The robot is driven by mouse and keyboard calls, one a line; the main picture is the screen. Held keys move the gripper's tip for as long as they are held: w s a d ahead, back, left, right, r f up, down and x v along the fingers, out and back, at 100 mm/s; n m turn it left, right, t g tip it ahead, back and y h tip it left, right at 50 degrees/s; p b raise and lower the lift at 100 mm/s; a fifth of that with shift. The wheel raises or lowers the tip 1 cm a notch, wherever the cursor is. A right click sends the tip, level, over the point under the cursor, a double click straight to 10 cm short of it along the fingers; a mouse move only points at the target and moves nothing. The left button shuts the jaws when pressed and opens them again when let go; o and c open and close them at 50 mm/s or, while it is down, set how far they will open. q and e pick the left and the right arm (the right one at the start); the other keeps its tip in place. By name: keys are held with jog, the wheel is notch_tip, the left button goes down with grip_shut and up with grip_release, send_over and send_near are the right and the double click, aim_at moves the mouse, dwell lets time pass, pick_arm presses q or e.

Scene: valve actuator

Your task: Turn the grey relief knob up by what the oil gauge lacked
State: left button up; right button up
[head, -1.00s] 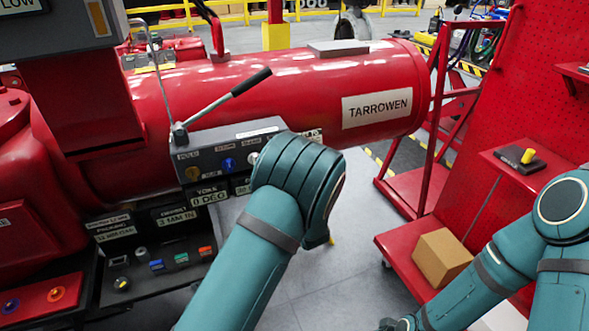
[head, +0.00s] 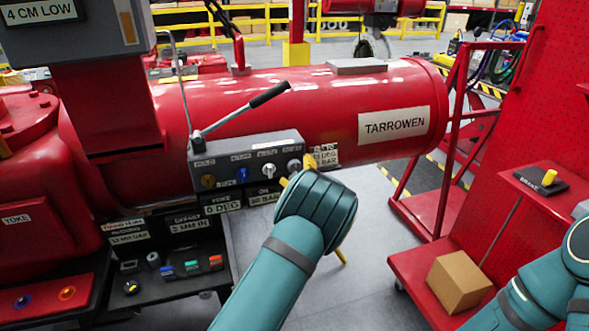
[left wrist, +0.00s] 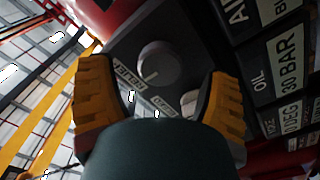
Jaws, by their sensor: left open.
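The grey relief knob (head: 294,165) is the rightmost knob on the grey control panel (head: 222,186), in front of the red cylinder. In the left wrist view the round grey knob (left wrist: 160,62) has a pale pointer line and a label reading RELIEF. My left gripper (head: 297,171) is at the panel's right end, its yellow fingers spread. In the left wrist view my left gripper (left wrist: 160,85) is open, one finger on each side of the knob, with visible gaps. A plate (left wrist: 285,70) there reads OIL 30 BAR. My right gripper is out of view.
A silver knob (head: 268,170), a blue knob (head: 242,174) and an amber knob (head: 207,181) sit left along the panel. A black-handled lever (head: 245,106) rises above it. A red cart with a cardboard box (head: 458,280) stands right. A sign (head: 40,14) reads 4 CM LOW.

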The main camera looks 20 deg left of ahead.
pick_arm(q)
jog(key=shift+x, duration=1.15)
jog(key=c, duration=1.2)
